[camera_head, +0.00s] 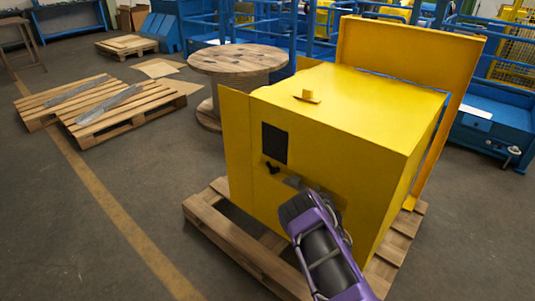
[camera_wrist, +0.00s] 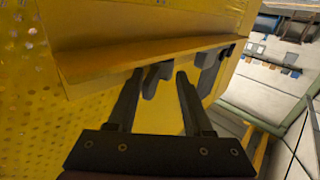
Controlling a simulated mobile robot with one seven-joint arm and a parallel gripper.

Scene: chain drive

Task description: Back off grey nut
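A yellow machine housing (camera_head: 340,125) stands on a wooden pallet, and my purple arm reaches its front face from below. In the wrist view my gripper (camera_wrist: 161,73) has its two dark fingers apart, pointing up at the underside of a yellow ledge (camera_wrist: 130,52). A dark grey part (camera_wrist: 156,77), possibly the grey nut, shows between the fingertips, nearer the left one. I cannot tell whether they touch, and its upper end is hidden by the ledge. A second dark part (camera_wrist: 209,66) is to its right. In the head view the fingertips are not clear against a greyish part (camera_head: 294,182).
A black panel (camera_head: 274,143) and a small black handle (camera_head: 271,168) are on the housing's front. A tall yellow panel (camera_head: 420,60) rises behind. A wooden cable drum (camera_head: 238,59) and flat pallets (camera_head: 100,105) stand to the left. The floor at front left is clear.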

